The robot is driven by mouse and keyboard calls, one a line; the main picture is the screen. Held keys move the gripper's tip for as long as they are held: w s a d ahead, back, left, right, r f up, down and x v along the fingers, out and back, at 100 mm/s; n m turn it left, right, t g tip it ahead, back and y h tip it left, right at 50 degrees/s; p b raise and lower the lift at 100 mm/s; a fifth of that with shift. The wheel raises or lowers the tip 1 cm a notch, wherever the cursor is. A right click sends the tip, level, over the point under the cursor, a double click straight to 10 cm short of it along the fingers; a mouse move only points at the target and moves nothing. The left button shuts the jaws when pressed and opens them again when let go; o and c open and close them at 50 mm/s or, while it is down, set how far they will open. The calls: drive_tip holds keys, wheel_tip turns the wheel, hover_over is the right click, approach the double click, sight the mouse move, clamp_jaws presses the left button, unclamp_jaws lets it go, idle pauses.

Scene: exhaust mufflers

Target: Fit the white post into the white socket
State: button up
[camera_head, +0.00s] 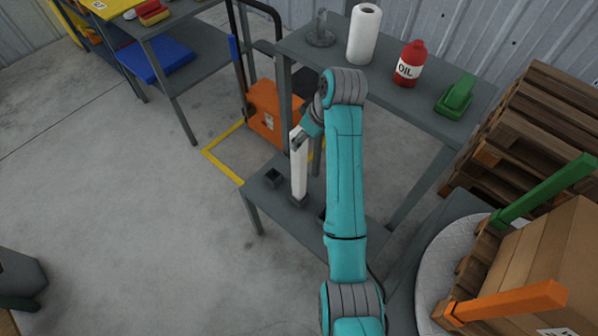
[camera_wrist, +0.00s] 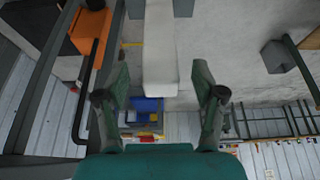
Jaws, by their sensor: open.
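The white post (camera_head: 299,170) stands upright on the lower shelf of the grey table in the head view. Its foot is at a dark grey square block (camera_head: 298,201); I cannot tell how deep it sits. My gripper (camera_head: 302,138) is at the top of the post, pointing down at a slant. In the wrist view my gripper (camera_wrist: 160,78) is open, with a finger on each side of the post (camera_wrist: 160,45) and gaps between. A second dark square socket (camera_head: 273,177) is left of the post. I cannot make out a white-coloured socket.
The upper shelf (camera_head: 425,121) holds a paper roll (camera_head: 363,34), a red oil bottle (camera_head: 410,63) and a green item (camera_head: 456,97). An orange case (camera_head: 272,112) stands behind the lower shelf (camera_head: 262,203). Open floor lies to the left.

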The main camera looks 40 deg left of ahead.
sight(299, 158)
drive_tip(key=shift+x, duration=2.65)
clamp_jaws()
